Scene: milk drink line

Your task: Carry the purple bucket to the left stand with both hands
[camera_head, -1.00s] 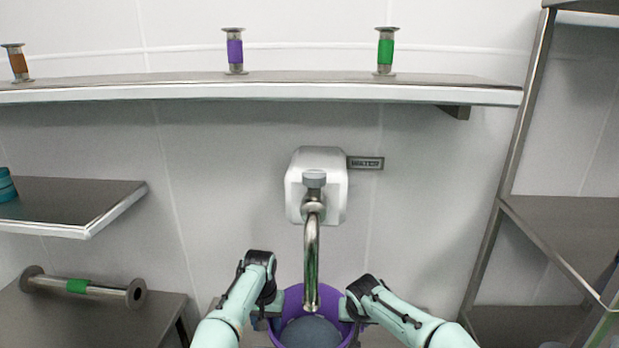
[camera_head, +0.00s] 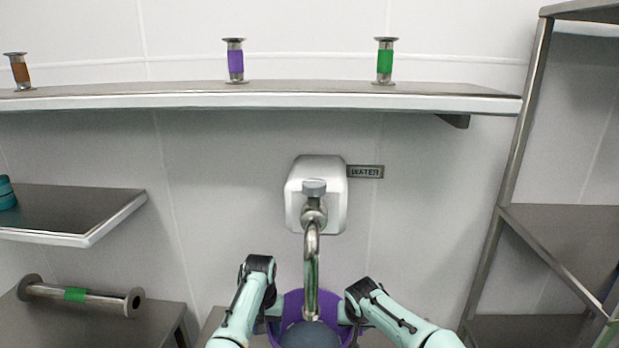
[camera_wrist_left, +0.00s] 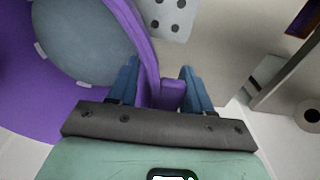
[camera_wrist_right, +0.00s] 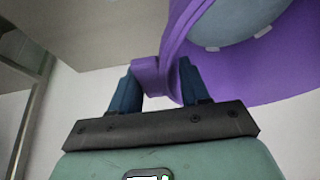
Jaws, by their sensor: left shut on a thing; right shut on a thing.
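The purple bucket (camera_head: 292,302) is at the bottom middle of the head view, under the metal water tap (camera_head: 311,262). A grey-blue round surface (camera_wrist_left: 95,40) fills its inside. My left gripper (camera_head: 268,318) is shut on the bucket's left side; in the left wrist view its blue fingers (camera_wrist_left: 160,88) straddle a purple tab at the rim. My right gripper (camera_head: 350,315) is shut on the right side; in the right wrist view its fingers (camera_wrist_right: 158,85) straddle a similar tab. The bucket's underside is hidden. I cannot tell which surface is the left stand.
A low table (camera_head: 165,322) at the left bears a pipe with a green band (camera_head: 80,295). A shelf (camera_head: 85,215) hangs above it. A long shelf (camera_head: 300,100) with several banded spools runs across the wall. A metal rack (camera_head: 500,225) stands at the right.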

